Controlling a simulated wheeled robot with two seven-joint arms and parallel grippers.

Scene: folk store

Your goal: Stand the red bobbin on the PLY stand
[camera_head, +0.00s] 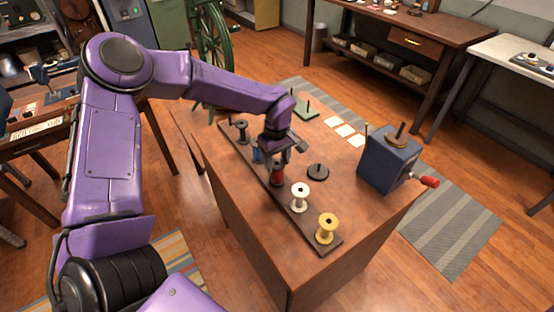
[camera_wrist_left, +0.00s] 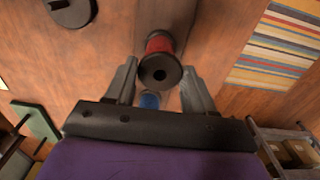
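The red bobbin (camera_head: 277,176) has dark flanges and stands upright in the row along the dark rail on the table. My left gripper (camera_head: 284,148) is over it from above, hiding its upper part. In the left wrist view the red bobbin (camera_wrist_left: 160,45) lies between the two spread fingertips (camera_wrist_left: 159,72), with a narrow gap on each side. No PLY lettering is readable. A green stand with a peg (camera_head: 306,110) and a flat black round base (camera_head: 318,171) are on the table; I cannot tell which is the PLY stand. My right gripper is not in view.
The rail (camera_head: 334,244) also holds a black bobbin (camera_head: 241,131), a blue one (camera_head: 257,156), a white one (camera_head: 299,197) and a yellow one (camera_head: 326,228). A blue box with a red-handled crank (camera_head: 387,160) stands at the right. White cards (camera_head: 345,130) lie near the far edge.

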